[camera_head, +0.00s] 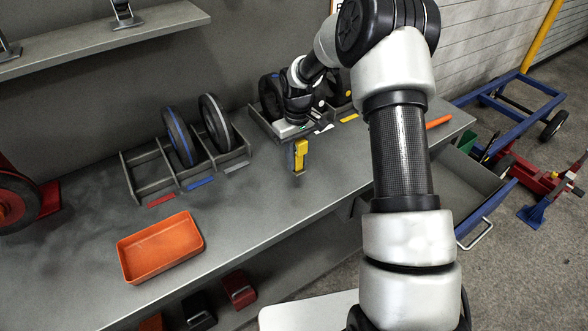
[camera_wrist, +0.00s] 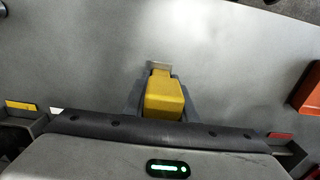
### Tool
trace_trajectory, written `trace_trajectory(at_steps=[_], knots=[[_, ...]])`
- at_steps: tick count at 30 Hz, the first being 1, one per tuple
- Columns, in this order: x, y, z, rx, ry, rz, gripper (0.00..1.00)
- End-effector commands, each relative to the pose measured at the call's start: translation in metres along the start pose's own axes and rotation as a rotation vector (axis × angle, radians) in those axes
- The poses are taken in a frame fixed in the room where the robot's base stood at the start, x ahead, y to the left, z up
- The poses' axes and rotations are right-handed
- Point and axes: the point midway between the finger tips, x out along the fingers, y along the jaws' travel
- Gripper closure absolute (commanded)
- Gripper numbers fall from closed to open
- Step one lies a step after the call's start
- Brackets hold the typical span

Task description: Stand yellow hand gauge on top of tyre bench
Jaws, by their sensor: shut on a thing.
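My gripper (camera_head: 297,155) is shut on the gauge. In the wrist view the yellow block of the gauge (camera_wrist: 163,98) sits between the two grey fingers (camera_wrist: 160,104), with a pale tip beyond it. The bench surface (camera_wrist: 235,60) fills the background there. I cannot tell whether the gauge's lower end touches the bench.
An orange tray (camera_head: 160,248) stands at the left front. Racks with wheels (camera_head: 182,140) line the back, with coloured labels before them. An orange item (camera_head: 438,122) lies at the right end. Bare bench lies between tray and gauge. An open drawer (camera_head: 470,190) juts out below.

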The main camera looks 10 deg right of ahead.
Motion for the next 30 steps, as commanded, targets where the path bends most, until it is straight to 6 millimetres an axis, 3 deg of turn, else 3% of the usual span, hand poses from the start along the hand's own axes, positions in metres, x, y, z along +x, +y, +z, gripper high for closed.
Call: trace_trajectory(at_steps=[9,20,21,23,24,30], knots=[[0.036,0.000,0.000,0.000,-0.001,0.000,1.00],[0.042,0.000,0.000,0.001,0.002,0.001,1.00],[0.041,0.000,0.000,0.001,0.001,0.001,0.70],[0.041,0.000,0.000,0.001,0.001,0.001,0.60],[0.041,0.000,0.000,0.001,0.001,0.000,0.56],[0.041,0.000,0.000,0.001,0.001,0.000,0.56]])
